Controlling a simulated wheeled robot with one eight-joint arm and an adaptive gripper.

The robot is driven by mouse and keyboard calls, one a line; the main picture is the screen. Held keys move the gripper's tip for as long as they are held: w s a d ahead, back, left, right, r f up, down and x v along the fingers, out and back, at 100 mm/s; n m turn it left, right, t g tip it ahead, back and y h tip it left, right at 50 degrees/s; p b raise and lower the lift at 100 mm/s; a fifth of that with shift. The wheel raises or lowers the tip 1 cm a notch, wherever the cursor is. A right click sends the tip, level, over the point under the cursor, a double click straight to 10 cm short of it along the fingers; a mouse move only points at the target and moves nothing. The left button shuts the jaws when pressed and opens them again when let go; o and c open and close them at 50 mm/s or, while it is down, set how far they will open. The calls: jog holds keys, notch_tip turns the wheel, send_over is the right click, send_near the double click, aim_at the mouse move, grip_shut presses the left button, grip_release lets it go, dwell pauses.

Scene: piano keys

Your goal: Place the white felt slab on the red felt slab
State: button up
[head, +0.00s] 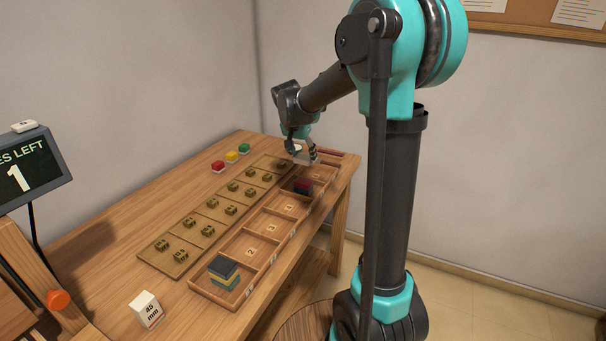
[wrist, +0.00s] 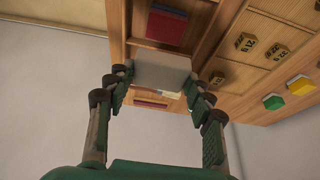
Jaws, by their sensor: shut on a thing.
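My gripper (head: 303,150) is above the far end of the wooden compartment tray. It is shut on the white felt slab (wrist: 162,72), which is held level between the fingers in the wrist view. The red felt slab (head: 304,183) lies in a tray compartment just nearer than the gripper, with a dark navy layer showing at its side. It also shows in the wrist view (wrist: 167,28), beyond the white slab and apart from it. Part of the far compartment is hidden by the gripper and the white slab.
A stack of dark, yellow and teal slabs (head: 224,272) sits in the tray's near compartment. Several compartments between are empty. A board with several brass weights (head: 208,231) lies beside the tray. Red, yellow and green blocks (head: 231,156) stand behind. A white 45 mm block (head: 146,308) stands at the front.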

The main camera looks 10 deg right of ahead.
aim_at(304, 180)
jog(key=shift+f, duration=3.8)
jog(key=shift+f, duration=0.15)
jog(key=o, duration=0.8)
jog(key=shift+o, duration=0.2)
jog(key=v, duration=1.2)
jog(key=s+d+f+n+y, duration=0.1)
jog(key=s+d+f+n, duration=0.1)
jog(key=s+f, duration=0.3)
jog(key=s+d+f+n+y, duration=0.1)
jog(key=s+f, duration=0.5)
jog(key=s, duration=0.6)
jog(key=s+d+f+n, duration=0.3)
jog(key=s+f+n, duration=0.1)
jog(key=s, duration=0.5)
jog(key=shift+s+d+f+y, duration=0.3)
jog(key=shift+d+f+y, duration=0.1)
jog(key=shift+f, duration=0.35)
